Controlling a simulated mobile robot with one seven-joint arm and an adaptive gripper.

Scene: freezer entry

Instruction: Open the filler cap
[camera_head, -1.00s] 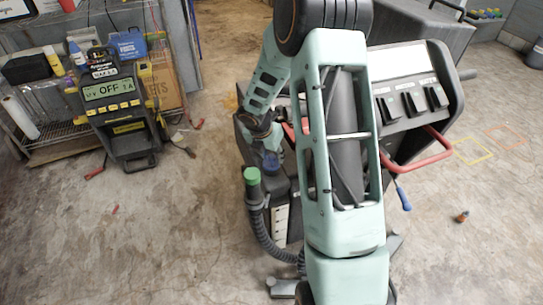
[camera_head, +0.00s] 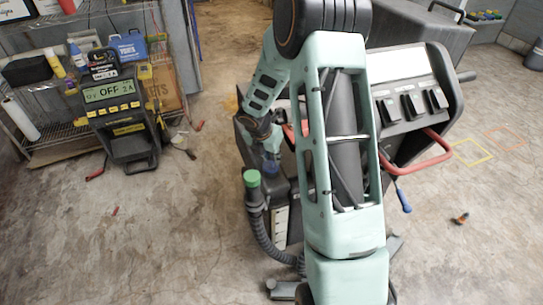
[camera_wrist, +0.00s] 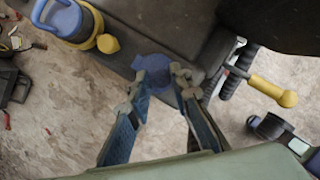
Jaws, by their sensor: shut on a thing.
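The machine (camera_head: 405,110) stands in the middle, with a black control panel and a red handle. A blue round cap (camera_wrist: 152,68) sits on its dark top surface in the wrist view; it also shows small, below my gripper, in the head view (camera_head: 271,166). My gripper (camera_wrist: 158,82) has its two fingers on either side of the blue cap and is shut on it. Whether the cap is loose from its opening cannot be told. My arm hides part of the machine in the head view.
A green-capped hose (camera_head: 252,180) stands close to the left of the blue cap. A charger (camera_head: 122,110) with a lit display stands at left before a wire shelf (camera_head: 62,135).

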